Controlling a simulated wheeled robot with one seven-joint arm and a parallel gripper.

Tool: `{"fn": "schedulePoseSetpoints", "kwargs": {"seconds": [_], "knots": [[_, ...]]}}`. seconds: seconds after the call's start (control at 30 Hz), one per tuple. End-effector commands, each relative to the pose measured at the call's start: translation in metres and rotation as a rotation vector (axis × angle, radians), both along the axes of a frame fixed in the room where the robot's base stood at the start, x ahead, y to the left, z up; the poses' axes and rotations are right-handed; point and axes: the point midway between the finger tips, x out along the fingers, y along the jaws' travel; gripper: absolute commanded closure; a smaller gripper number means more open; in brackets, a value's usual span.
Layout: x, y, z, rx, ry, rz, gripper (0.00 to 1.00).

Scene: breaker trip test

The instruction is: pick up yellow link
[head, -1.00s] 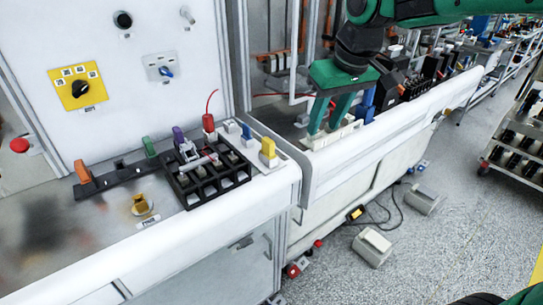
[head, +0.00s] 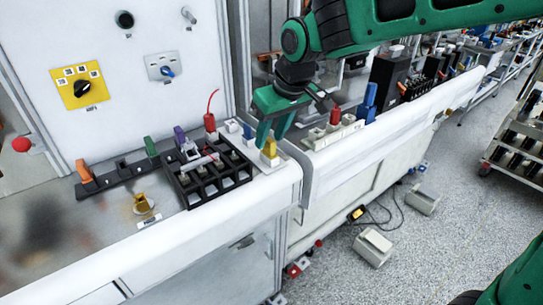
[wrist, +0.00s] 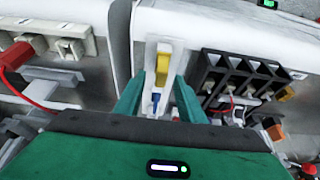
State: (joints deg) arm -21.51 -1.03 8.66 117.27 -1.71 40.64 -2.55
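The yellow link (head: 269,149) stands upright in a white holder (head: 271,161) at the right end of the near bench, just right of the black tray. In the wrist view the yellow link (wrist: 163,70) shows ahead of the fingers, between their lines, with a blue piece (wrist: 156,102) in the same white holder. My gripper (head: 273,133) is just above and beside the link. In the wrist view my gripper (wrist: 158,100) is open, with nothing held between its two green fingers. I cannot tell whether a finger touches the link.
A second yellow piece (head: 142,203) lies on the bench further left. On the right bench a red piece (head: 335,115) sits in a white strip, near a tall blue piece (head: 368,100).

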Motion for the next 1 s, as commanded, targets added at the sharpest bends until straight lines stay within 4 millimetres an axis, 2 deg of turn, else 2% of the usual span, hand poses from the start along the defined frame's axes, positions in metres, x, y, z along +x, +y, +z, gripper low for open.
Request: {"fn": "schedulePoseSetpoints", "kwargs": {"seconds": [0.17,0.43,0.47,0.6,1.0], "knots": [[0.005,0.004,-0.018,-0.001,0.002,0.0,0.64],[0.007,0.004,-0.021,0.0,0.0,-0.001,0.64],[0.007,0.004,-0.021,0.0,0.0,-0.001,0.66],[0.007,0.004,-0.021,0.0,0.0,-0.001,1.0],[0.007,0.004,-0.018,0.0,-0.001,-0.001,1.0]]}}
